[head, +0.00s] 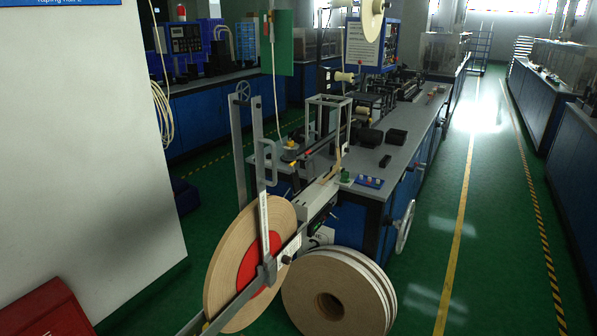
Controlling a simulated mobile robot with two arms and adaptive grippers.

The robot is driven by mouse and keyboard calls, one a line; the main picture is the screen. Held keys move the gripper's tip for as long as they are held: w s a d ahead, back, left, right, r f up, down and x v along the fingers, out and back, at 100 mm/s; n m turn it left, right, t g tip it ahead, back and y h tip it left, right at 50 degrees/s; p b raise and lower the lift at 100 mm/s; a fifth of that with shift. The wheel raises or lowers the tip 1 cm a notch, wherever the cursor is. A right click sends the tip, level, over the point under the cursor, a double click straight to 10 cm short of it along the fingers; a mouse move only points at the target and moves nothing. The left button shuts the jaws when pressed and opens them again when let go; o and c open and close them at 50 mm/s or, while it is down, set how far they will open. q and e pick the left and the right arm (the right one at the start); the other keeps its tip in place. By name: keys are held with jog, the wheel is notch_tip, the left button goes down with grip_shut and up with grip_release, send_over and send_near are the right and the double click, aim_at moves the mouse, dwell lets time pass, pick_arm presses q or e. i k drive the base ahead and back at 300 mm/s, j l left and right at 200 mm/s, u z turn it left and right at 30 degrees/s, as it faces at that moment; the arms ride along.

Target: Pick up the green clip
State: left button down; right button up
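A small green object (345,175), which looks like the green clip, sits at the near end of the grey bench top (379,160). It is just left of a small blue tray (369,182) with several small pieces in or on it. The object is too small here to make out its jaws. Neither of my grippers shows in the head view.
A large tape reel (226,262) with a red centre stands in front of the bench, and thick tape rolls (327,306) lean beside it. A handwheel (405,227) sticks out at the bench's right side. The green aisle floor (490,200) to the right is clear.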

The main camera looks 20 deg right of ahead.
aim_at(345, 175)
jog(key=i+l+u, duration=0.15)
jog(key=l+u, duration=0.3)
jog(key=l, duration=0.9)
jog(key=l+u, duration=0.4)
jog(key=l, duration=0.95)
